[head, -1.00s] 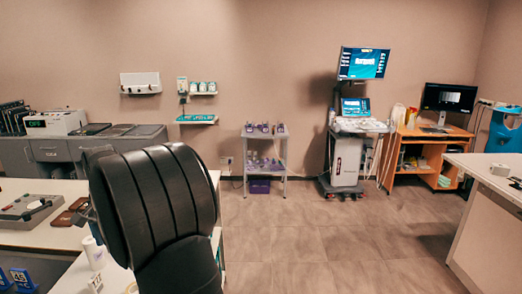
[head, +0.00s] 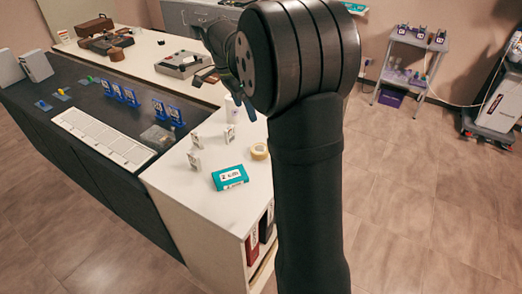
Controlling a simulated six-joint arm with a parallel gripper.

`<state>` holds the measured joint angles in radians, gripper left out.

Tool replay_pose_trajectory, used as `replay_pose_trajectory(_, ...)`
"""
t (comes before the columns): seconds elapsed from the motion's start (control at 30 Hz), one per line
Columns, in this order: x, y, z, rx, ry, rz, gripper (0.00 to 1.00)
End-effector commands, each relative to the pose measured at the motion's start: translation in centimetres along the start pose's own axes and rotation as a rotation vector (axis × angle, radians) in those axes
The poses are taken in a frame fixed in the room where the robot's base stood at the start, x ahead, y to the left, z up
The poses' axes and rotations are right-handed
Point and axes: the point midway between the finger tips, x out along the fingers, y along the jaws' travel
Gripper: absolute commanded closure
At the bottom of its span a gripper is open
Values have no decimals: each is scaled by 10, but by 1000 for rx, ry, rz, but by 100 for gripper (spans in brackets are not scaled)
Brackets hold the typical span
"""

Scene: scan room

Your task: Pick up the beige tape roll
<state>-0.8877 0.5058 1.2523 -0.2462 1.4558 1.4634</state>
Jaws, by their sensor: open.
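The beige tape roll (head: 259,151) lies flat on the white counter top (head: 215,150), near its right edge and just left of my arm. My gripper (head: 226,92) is above and behind the roll in the picture, partly hidden by my own wrist. Its dark fingers are apart, and I see nothing held between them. The gripper is clear of the roll.
A teal box (head: 230,178) lies in front of the roll. Small white tags (head: 194,160) stand to its left, and a white cup (head: 231,107) stands behind. Blue number stands (head: 132,97) and a white keyboard-like strip (head: 104,138) are on the dark section.

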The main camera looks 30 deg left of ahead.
Motion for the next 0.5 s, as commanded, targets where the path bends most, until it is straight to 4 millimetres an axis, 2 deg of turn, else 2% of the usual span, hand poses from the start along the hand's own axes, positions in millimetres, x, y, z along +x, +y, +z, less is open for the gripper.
replay_pose_trajectory(0.1,-2,-5,14,141,70,5,19)
replay_pose_trajectory(0.33,-4,-10,24,295,140,-4,19)
replay_pose_trajectory(0.5,15,-9,21,311,145,-3,19)
